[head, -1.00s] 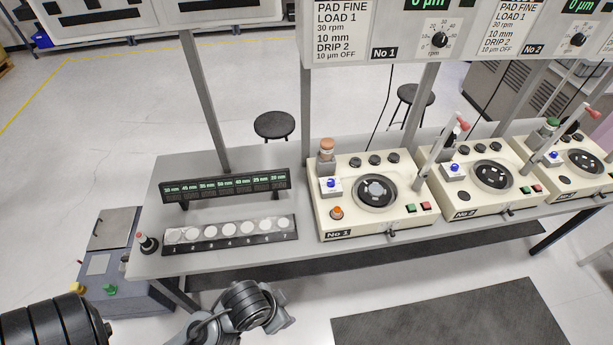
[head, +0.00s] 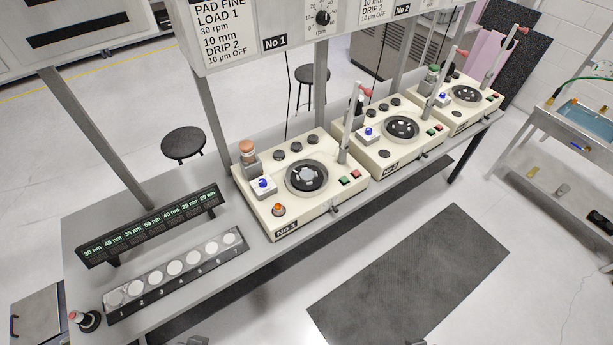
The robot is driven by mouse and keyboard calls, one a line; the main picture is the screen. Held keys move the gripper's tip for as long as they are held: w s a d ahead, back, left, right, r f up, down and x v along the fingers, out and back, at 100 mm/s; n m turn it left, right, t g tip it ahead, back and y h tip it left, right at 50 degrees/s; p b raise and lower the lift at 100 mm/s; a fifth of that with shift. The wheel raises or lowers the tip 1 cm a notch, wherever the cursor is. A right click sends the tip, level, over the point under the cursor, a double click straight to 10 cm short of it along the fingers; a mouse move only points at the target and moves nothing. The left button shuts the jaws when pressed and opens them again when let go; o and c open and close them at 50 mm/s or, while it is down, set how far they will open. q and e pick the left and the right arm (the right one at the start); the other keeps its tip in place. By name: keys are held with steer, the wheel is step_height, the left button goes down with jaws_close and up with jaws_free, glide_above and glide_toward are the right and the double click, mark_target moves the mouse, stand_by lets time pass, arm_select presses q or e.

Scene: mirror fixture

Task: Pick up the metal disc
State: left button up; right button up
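Several round, pale discs, such as the metal disc (head: 174,267) near the middle, lie flat in a row on a dark rack (head: 174,284) with numbered places, on the grey bench at lower left in the head view. The places are numbered 1 to 7. Which disc the task means cannot be told. Machine No 1 (head: 290,222) also has a dark round plate (head: 306,178) with light pieces on it. Neither gripper can be made out. Only small grey slivers show at the bottom edge, and I cannot tell what they are.
A display bar (head: 152,226) with green size labels stands behind the rack. A red-topped object (head: 85,319) stands at the bench's left end. Two more machines (head: 400,135) (head: 465,100) extend to the right. A stool (head: 183,143) is behind. The dark floor mat (head: 410,275) is clear.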

stand_by(0.3)
arm_select(q)
steer(key=o, duration=0.8)
steer(key=shift+a, duration=0.15)
steer(key=shift+c, duration=0.2)
steer(key=shift+s, duration=0.1)
